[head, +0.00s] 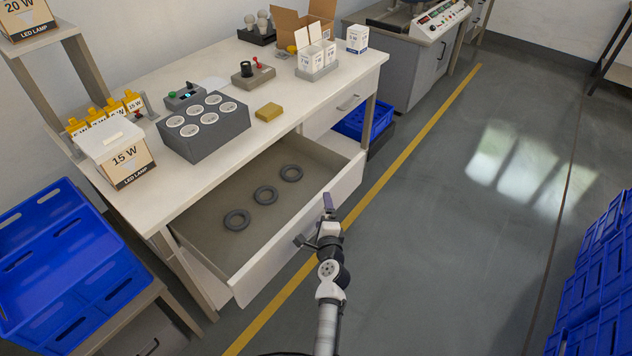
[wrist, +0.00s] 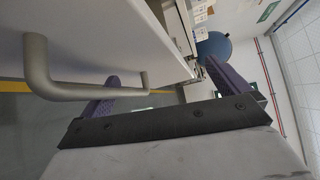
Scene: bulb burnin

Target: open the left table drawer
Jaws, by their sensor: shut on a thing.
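The left table drawer (head: 345,188) is pulled out from under the white worktable (head: 285,120). My gripper (head: 328,203) is at the outer side of the drawer front. In the wrist view, the grey bar handle (wrist: 38,68) stands out from the white drawer front (wrist: 110,38). The exact contact is partly hidden in the head view.
A second drawer (head: 348,100) at the right is closed. A grey block with round sockets (head: 205,143) and lamp boxes (head: 120,155) stand on the tabletop. Blue crates (head: 50,260) are at left and right (head: 605,290). The floor (head: 430,220) beyond the drawer is clear.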

